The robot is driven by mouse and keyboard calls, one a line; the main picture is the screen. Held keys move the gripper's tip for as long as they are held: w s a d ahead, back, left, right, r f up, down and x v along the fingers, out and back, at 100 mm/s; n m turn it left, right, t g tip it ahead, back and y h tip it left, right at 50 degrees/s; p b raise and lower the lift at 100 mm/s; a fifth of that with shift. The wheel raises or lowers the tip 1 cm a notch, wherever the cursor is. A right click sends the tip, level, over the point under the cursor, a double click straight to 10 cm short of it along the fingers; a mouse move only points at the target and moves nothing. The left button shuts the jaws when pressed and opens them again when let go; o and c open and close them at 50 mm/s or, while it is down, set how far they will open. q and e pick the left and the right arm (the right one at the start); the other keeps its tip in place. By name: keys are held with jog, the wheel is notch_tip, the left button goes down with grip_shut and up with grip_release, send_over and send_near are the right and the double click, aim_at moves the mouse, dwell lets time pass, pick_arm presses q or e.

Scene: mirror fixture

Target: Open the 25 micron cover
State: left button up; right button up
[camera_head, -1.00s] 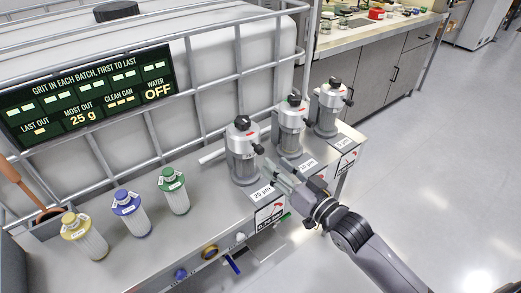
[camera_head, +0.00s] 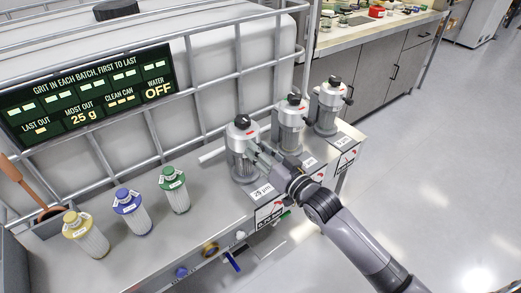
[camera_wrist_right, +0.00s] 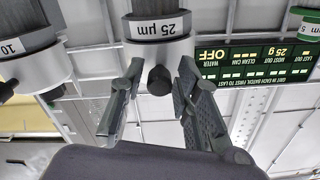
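The 25 micron housing (camera_head: 241,166) is the nearest of three grey housings on the steel bench. Its cover (camera_head: 242,132) is seated on top, with a black cap above. In the right wrist view, where lettering is upside down, the cover's rim reads 25 µm (camera_wrist_right: 157,26), and a black side knob (camera_wrist_right: 159,80) sticks out toward me. My right gripper (camera_head: 255,153) is at the housing's right side. The wrist view shows its open fingers (camera_wrist_right: 160,72) on either side of the knob, with gaps visible. The fingers hide part of the housing in the head view. My left gripper is not in view.
Two similar housings (camera_head: 290,127) (camera_head: 327,112) stand behind to the right; one shows in the wrist view marked 10 (camera_wrist_right: 25,60). Yellow (camera_head: 85,236), blue (camera_head: 133,212) and green-capped (camera_head: 175,190) cartridges stand to the left. A sign (camera_head: 88,95) reads water OFF. Floor at right is clear.

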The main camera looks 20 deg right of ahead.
grip_shut()
dwell(0.4)
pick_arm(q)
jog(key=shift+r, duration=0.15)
pick_arm(e)
jog(key=shift+r, duration=0.1)
